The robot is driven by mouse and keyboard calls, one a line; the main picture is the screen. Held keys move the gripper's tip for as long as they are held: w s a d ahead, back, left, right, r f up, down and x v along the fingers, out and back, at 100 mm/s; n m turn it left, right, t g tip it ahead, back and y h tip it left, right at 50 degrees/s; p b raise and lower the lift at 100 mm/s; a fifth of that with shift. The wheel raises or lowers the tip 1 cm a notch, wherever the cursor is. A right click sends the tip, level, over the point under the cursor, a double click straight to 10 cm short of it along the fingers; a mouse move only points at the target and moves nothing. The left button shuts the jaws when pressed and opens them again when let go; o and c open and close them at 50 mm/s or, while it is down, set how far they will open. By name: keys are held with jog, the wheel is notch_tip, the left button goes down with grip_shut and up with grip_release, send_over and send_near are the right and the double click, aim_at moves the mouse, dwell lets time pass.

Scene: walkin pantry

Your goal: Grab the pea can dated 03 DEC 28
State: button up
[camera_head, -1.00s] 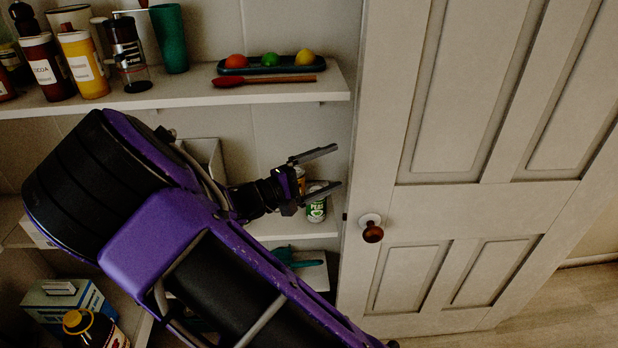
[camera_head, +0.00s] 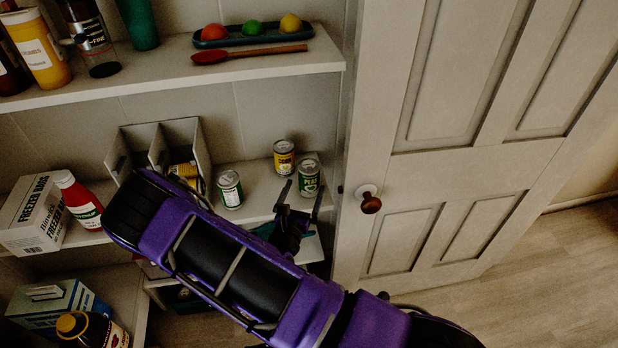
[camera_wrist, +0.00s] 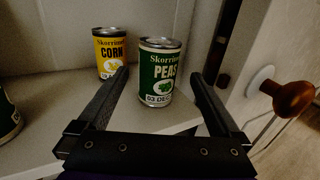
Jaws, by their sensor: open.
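The pea can (camera_wrist: 159,72) is green and white, with "PEAS" and a date starting "03 DE" readable in the wrist view; the rest of the date is cut off. It stands upright on the middle shelf, and the head view shows it (camera_head: 309,178) near the shelf's right end. My gripper (camera_wrist: 160,82) is open, and its two fingers point toward the can, one to each side of it. In the head view my gripper (camera_head: 297,190) is low in front of the shelf edge, just short of the can.
A yellow corn can (camera_wrist: 110,52) stands behind and left of the pea can. Another green can (camera_head: 230,190) stands farther left, its label unreadable. A divided bin (camera_head: 160,150) is beyond it. The door (camera_head: 440,150) with its knob (camera_head: 371,204) is close on the right.

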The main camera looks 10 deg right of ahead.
aim_at(312, 167)
jog(key=x, duration=0.9)
jog(key=shift+w, duration=0.25)
jog(key=shift+r, duration=0.1)
grip_shut()
